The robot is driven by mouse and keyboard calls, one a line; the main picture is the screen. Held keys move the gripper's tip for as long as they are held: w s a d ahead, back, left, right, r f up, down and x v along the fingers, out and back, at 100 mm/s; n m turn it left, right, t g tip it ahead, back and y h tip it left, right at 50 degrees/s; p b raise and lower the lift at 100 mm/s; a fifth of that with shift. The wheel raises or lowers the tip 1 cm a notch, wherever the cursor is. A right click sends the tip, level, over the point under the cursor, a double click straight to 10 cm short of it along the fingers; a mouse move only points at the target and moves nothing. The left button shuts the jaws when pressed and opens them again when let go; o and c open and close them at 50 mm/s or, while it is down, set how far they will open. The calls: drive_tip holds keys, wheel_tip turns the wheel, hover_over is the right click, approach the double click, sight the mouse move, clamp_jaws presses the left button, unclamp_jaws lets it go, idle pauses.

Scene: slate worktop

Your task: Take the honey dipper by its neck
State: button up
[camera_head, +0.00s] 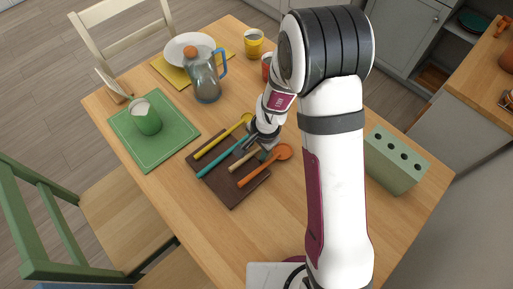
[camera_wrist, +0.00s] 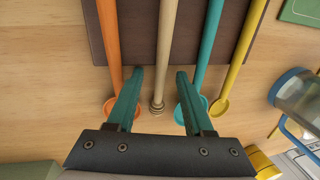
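The honey dipper (camera_wrist: 165,50) is pale wood. Its handle lies on a dark brown board (camera_wrist: 136,30) and its grooved head (camera_wrist: 157,106) reaches past the board's edge. In the head view the dipper (camera_head: 243,159) lies between a teal spoon (camera_head: 217,163) and an orange spoon (camera_head: 263,167), its head end hidden by my gripper (camera_head: 262,146). In the wrist view my gripper (camera_wrist: 159,73) is open, its teal fingers on either side of the dipper with gaps. I cannot tell how high the fingertips are above it.
The orange spoon (camera_wrist: 108,40) and teal spoon (camera_wrist: 209,40) flank the dipper closely; a yellow spoon (camera_wrist: 243,45) lies beyond the teal one. A glass jug (camera_head: 206,82), a green mug (camera_head: 145,118) on a green mat (camera_head: 165,145) and a pale green block with holes (camera_head: 395,165) stand around.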

sight(257, 149)
clamp_jaws()
drive_tip(key=shift+r, duration=0.15)
wheel_tip(257, 149, up, 4)
drive_tip(key=shift+w+f, duration=0.1)
drive_tip(key=shift+f, duration=0.15)
drive_tip(key=s+d+r, duration=0.3)
drive_tip(key=d+r, duration=0.5)
drive_tip(key=d, duration=0.3)
wheel_tip(257, 149, up, 15)
drive_tip(key=shift+d+r, duration=0.15)
